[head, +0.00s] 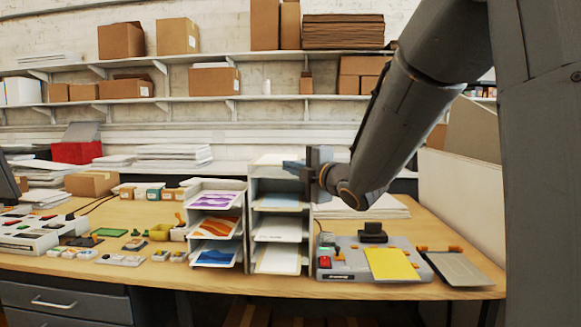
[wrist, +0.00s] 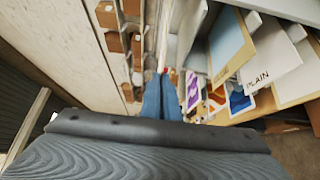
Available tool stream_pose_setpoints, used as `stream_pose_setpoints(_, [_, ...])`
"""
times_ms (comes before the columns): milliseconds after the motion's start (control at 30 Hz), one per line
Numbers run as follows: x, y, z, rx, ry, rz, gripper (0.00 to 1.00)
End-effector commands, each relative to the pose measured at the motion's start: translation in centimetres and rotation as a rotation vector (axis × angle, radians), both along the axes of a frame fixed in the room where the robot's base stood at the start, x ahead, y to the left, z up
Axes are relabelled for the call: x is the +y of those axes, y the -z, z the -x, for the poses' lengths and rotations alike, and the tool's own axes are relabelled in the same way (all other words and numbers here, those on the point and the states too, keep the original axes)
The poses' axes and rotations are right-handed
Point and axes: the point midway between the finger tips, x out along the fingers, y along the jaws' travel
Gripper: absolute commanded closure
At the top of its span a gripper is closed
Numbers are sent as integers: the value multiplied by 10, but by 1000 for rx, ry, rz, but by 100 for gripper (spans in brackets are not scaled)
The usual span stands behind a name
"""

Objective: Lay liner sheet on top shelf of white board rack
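The white board rack (head: 250,215) stands mid-bench, with white trays and a "PLAIN" label on a white tray front (wrist: 265,72) in the wrist view. A pale blue sheet (head: 280,201) lies in its upper tray; a pale blue sheet with a tan edge (wrist: 228,45) also shows in the wrist view. I cannot tell for sure that this is the liner sheet. My gripper (head: 290,166) is level with the rack's top, pointing left. In the wrist view its two blue fingers (wrist: 161,92) show a narrow gap with no sheet visible between them.
A tray stack with purple, orange and blue prints (head: 214,225) stands left of the rack. The grey laminator (head: 345,262) with a yellow sheet (head: 391,264) is to the right. Small tools (head: 130,243) lie to the left. Shelves with boxes (head: 215,80) line the wall.

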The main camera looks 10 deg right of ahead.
Motion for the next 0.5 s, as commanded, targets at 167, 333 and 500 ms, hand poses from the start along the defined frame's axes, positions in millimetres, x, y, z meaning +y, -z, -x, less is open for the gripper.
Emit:
stream_pose_setpoints(167, [-4, 7, -12, 0, 1, 0, 100])
stream_pose_setpoints(333, [-7, 12, -22, 0, 1, 0, 100])
stream_pose_setpoints(500, [-11, 18, -32, 0, 1, 0, 100])
